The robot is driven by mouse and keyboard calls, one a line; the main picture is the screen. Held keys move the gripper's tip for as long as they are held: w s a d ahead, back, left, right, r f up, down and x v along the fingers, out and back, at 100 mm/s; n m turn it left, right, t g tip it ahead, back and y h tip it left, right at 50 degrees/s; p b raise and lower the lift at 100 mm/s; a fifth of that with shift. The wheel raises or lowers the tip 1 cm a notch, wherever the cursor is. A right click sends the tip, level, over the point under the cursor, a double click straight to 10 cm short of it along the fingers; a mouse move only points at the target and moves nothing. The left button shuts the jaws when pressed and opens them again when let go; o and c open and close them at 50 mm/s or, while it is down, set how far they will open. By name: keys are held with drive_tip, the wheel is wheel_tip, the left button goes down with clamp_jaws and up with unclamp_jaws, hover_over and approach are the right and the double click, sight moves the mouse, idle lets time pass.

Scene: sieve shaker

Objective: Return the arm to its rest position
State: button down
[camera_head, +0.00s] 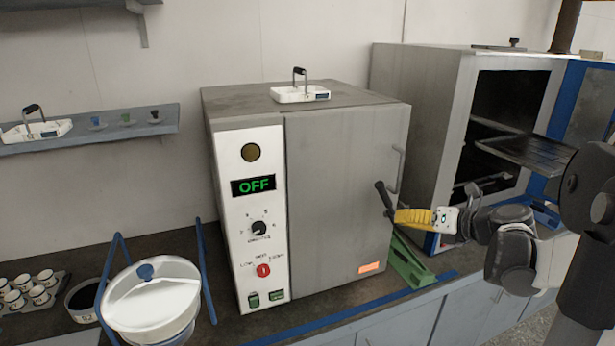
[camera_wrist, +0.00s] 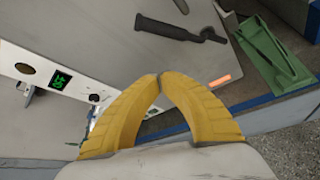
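My gripper (camera_head: 398,216) has yellow fingers and is in front of the right side of the grey oven door, near its dark handle (camera_head: 384,198). In the wrist view the fingers (camera_wrist: 160,78) meet at their tips with nothing between them. The dark handle (camera_wrist: 180,30) lies beyond the fingertips in that view, apart from them. My arm (camera_head: 500,240) reaches in from the right side of the head view. The oven (camera_head: 345,190) is closed, and its display (camera_head: 254,185) reads OFF.
A second oven (camera_head: 420,100) stands open at the right, with a rack (camera_head: 520,150) sticking out. A green bracket (camera_head: 410,262) lies by the closed oven. A white lidded pot (camera_head: 150,305) and several small cups (camera_head: 20,290) are at the left. A shelf (camera_head: 90,140) is above.

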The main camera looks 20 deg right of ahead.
drive_tip(key=s+a+f+n+g+b, duration=0.1)
drive_tip(key=s+a+f+n+g, duration=0.15)
drive_tip(key=a+n, duration=0.65)
drive_tip(key=s+a+f+n+g+b, duration=0.15)
drive_tip(key=s+a+n, duration=0.25)
drive_tip(key=a+n, duration=0.5)
drive_tip(key=s+a+f+n+h, duration=0.1)
drive_tip(key=s+a+n, duration=0.1)
drive_tip(key=n, duration=0.5)
drive_tip(key=s+a+f+n+g+h+b, duration=0.1)
drive_tip(key=s+a+n, duration=0.2)
drive_tip(key=s+n, duration=0.2)
drive_tip(key=s+a+f+n+h, duration=0.2)
drive_tip(key=s+n, duration=0.2)
drive_tip(key=n, duration=0.5)
drive_tip(key=shift+s+a+b, duration=0.2)
drive_tip(key=shift+s+b, duration=0.05)
drive_tip(key=shift+b, duration=0.05)
